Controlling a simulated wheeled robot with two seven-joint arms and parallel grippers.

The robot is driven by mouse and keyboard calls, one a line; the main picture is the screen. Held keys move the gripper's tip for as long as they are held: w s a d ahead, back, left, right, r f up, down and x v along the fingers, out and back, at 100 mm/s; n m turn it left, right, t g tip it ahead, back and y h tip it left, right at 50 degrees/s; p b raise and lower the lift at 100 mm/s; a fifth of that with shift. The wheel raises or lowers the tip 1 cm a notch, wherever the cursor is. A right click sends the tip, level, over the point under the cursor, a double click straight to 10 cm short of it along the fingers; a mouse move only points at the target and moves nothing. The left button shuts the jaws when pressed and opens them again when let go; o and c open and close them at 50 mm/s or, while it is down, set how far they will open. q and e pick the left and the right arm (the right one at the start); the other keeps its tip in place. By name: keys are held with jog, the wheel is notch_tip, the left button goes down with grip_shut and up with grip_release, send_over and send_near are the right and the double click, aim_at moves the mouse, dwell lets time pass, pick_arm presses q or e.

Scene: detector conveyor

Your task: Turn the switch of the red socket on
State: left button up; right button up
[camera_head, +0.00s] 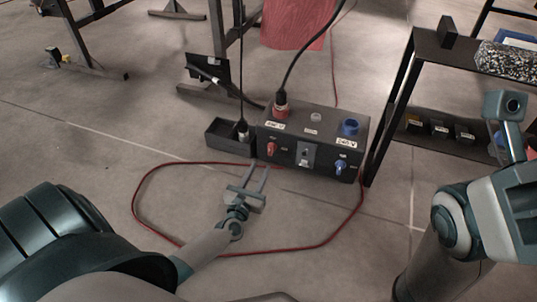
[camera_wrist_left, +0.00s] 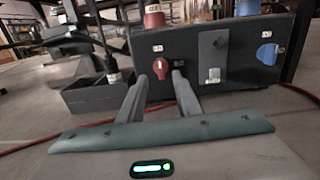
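The dark power box (camera_head: 330,170) stands on the floor. Its red socket (camera_head: 281,108) is at the top left, with a black plug and cable in it. The red switch (camera_head: 271,149) is on the front face below that socket; in the left wrist view the red switch (camera_wrist_left: 161,68) looks upright, just beyond the fingertips. My left gripper (camera_head: 254,168) is open and empty, a little in front of the switch, apart from it. In the left wrist view its fingers (camera_wrist_left: 158,84) straddle the area below and right of the switch. My right arm is at the right edge; its fingers do not show.
A blue socket (camera_head: 349,127) and blue switch (camera_head: 341,167) are on the box's right side. A small dark bin (camera_head: 222,137) stands against its left. A red cable (camera_head: 300,248) loops over the floor. A black shelf frame (camera_head: 400,85) stands close at right.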

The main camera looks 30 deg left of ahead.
aim_at(269, 150)
pick_arm(q)
jog(key=b+x, duration=0.2)
jog(key=x, duration=0.8)
jog(key=shift+b, duration=0.3)
grip_shut()
